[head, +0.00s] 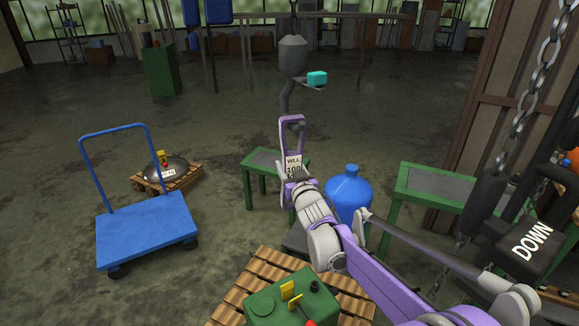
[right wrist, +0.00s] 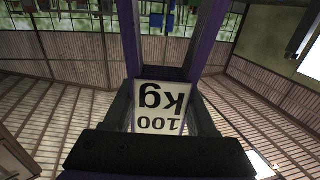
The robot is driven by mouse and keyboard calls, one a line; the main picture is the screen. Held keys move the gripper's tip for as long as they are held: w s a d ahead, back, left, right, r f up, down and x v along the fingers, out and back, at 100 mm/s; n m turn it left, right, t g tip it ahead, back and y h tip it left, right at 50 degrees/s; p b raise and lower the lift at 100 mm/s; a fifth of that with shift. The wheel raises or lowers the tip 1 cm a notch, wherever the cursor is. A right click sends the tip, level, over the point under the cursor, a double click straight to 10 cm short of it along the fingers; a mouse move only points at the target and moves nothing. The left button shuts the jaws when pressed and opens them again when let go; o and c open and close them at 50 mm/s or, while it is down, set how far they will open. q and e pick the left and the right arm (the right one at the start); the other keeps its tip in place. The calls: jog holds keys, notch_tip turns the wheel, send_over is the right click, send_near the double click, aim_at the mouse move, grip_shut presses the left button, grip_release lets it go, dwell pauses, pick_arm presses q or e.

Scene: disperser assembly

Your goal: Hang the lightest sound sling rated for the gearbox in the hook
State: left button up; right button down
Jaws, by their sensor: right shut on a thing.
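My right gripper (head: 291,180) is shut on a purple sling (head: 292,122), which stands up from it as a narrow loop. The sling's white tag (head: 293,164) reads WLL 100; in the right wrist view the tag (right wrist: 160,107) reads 100 kg, upside down, between the fingers. The dark grey hook (head: 287,98) hangs beneath its grey block (head: 293,52), above the loop in the picture. The loop appears apart from the hook; depth is hard to judge. A green housing with yellow lugs (head: 290,298), perhaps the gearbox, sits at the bottom. My left gripper is out of view.
A cyan block (head: 317,78) shows beside the hook. A blue bottle (head: 348,190) stands behind my arm. Green tables (head: 262,158) flank it. A blue cart (head: 147,229) and a domed part (head: 166,171) are left. A DOWN pendant (head: 530,242) and chain hang right.

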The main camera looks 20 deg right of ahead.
jog(key=shift+c, duration=0.6)
grip_release()
jog(key=shift+s, duration=0.15)
jog(key=s+a, duration=0.1)
jog(key=s, duration=1)
jog(key=s+a+f+g+p, duration=0.1)
jog(key=s+a+f+g, duration=0.2)
jog(key=s, duration=0.6)
jog(key=s+a+f+n+g+y+p, duration=0.1)
jog(key=s+a+f+g, duration=0.3)
jog(key=s+f, duration=0.4)
jog(key=s+a+f+g+y+p, duration=0.1)
jog(key=s+a+f+g, duration=0.2)
jog(key=s, duration=0.9)
notch_tip(320, 180, down, 2)
jog(key=shift+a+f+g, duration=0.25)
jog(key=shift+a+g, duration=0.1)
jog(key=shift+g, duration=0.85)
